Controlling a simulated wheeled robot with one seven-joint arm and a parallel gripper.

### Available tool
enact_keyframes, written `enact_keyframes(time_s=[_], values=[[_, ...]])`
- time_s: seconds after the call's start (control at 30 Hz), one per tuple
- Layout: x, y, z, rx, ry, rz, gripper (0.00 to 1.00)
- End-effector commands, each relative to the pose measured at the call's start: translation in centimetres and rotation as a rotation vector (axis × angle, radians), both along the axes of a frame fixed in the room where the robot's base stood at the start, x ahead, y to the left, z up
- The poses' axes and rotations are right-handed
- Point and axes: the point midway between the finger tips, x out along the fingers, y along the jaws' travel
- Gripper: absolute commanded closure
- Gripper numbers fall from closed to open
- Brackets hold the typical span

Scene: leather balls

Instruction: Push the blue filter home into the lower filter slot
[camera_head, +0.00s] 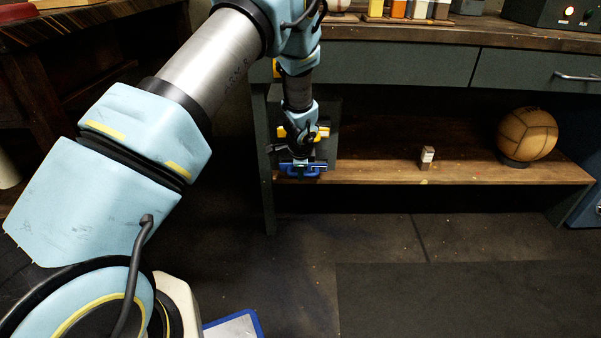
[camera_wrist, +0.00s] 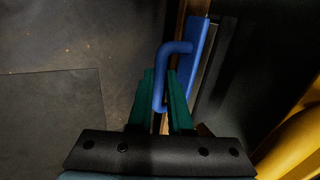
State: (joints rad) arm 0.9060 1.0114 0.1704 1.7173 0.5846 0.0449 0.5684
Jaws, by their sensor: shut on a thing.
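The blue filter (camera_wrist: 197,62) shows in the wrist view as a blue front bar with a bent handle (camera_wrist: 175,48). My gripper (camera_wrist: 164,102) has its green fingers shut on this handle. In the head view the blue filter (camera_head: 318,171) is at the low front of a dark housing (camera_head: 329,120) on the lower shelf, and my wrist hides part of it. A yellow part (camera_head: 323,132) sits above it on the housing; a yellow shape (camera_wrist: 298,140) also shows at right in the wrist view. The lower slot's opening is hidden, so I cannot tell how deep the filter sits.
The lower shelf (camera_head: 370,172) holds a small white box (camera_head: 427,155) and a leather ball (camera_head: 527,134) on a dark ring. Drawers (camera_head: 415,65) and a worktop hang above. A blue-edged panel (camera_head: 235,326) lies at the bottom.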

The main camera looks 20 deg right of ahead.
Motion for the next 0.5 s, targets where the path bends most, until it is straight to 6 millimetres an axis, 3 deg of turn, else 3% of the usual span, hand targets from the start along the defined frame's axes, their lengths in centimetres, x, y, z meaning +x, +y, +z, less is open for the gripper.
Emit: enact_keyframes(time_s=[0.33,0.37,0.5], values=[[0.63,-0.29,0.1,-0.002,-0.001,0.001,1.0],[0.59,-0.28,0.06,-0.002,-0.001,0.0,0.79],[0.57,-0.27,0.04,-0.001,-0.001,0.0,0.63]])
